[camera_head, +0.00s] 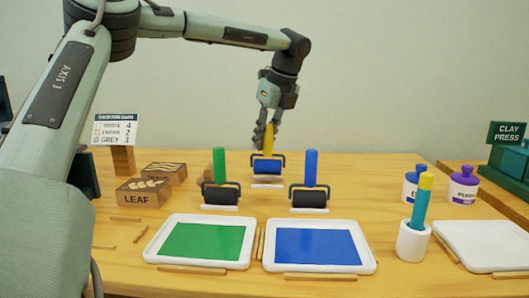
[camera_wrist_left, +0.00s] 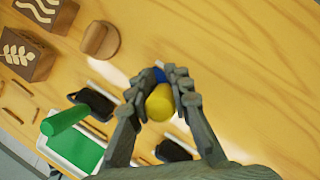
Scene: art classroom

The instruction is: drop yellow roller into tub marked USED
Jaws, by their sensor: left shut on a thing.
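The yellow roller has an upright yellow handle (camera_head: 268,138) and a blue drum (camera_head: 267,166). My left gripper (camera_head: 267,134) reaches down from above and is shut on the yellow handle. In the left wrist view the fingers (camera_wrist_left: 157,98) close around the yellow handle (camera_wrist_left: 160,103), with a bit of blue beyond it. The drum is just above a white rest (camera_head: 267,184); I cannot tell whether they touch. No tub marked USED can be read in these views. My right gripper is not in view.
A green-handled roller (camera_head: 220,168) and a blue-handled roller (camera_head: 311,169) stand close in front on either side. Green (camera_head: 153,253) and blue (camera_head: 268,262) paint trays lie nearer. A white cup (camera_head: 412,244) holds another tool at right. LEAF block (camera_head: 143,192) is left.

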